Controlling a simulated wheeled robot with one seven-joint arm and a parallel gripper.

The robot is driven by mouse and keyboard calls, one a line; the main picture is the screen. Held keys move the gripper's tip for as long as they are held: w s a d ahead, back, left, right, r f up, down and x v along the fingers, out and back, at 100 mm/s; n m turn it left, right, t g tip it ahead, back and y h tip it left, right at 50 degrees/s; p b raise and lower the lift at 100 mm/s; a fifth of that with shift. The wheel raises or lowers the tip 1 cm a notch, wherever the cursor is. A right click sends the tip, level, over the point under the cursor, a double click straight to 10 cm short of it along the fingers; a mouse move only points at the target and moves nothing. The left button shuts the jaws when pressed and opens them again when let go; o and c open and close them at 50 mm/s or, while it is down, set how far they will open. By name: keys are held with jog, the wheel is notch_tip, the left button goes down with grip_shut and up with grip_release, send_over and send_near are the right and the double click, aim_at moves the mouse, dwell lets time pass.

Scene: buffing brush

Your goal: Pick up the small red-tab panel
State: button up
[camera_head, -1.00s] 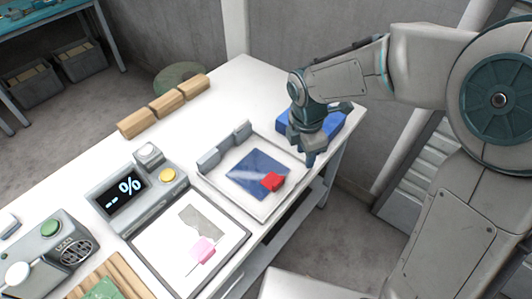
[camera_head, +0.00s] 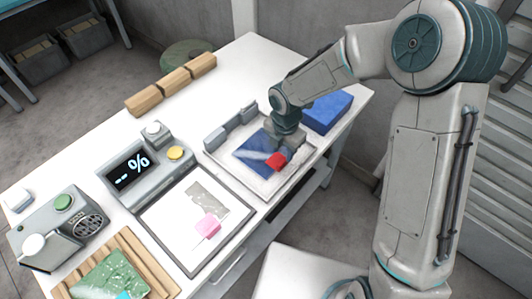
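The small red-tab panel is a dark blue square sheet (camera_head: 253,152) lying in a shallow white tray (camera_head: 245,180). Its red tab (camera_head: 275,162) sits at its right front corner. My gripper (camera_head: 288,152) points down just above the tray, right at the red tab and slightly behind it. The fingertips are small and partly hidden by the tab, so I cannot tell whether they touch it or how far apart they are.
A blue block (camera_head: 328,111) stands right of the tray. Grey blocks (camera_head: 231,125) line the tray's back left edge. A display device (camera_head: 140,170), a framed plate (camera_head: 165,228) with a pink-tab piece, and wooden blocks (camera_head: 172,83) stand left.

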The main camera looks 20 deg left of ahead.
aim_at(283, 161)
jog(key=f, duration=0.5)
jog(key=shift+w+d+p, duration=0.15)
jog(key=shift+w+p, duration=0.05)
jog(key=shift+p, duration=0.15)
jog(key=shift+c, duration=0.3)
grip_shut()
jog(key=shift+r, duration=0.1)
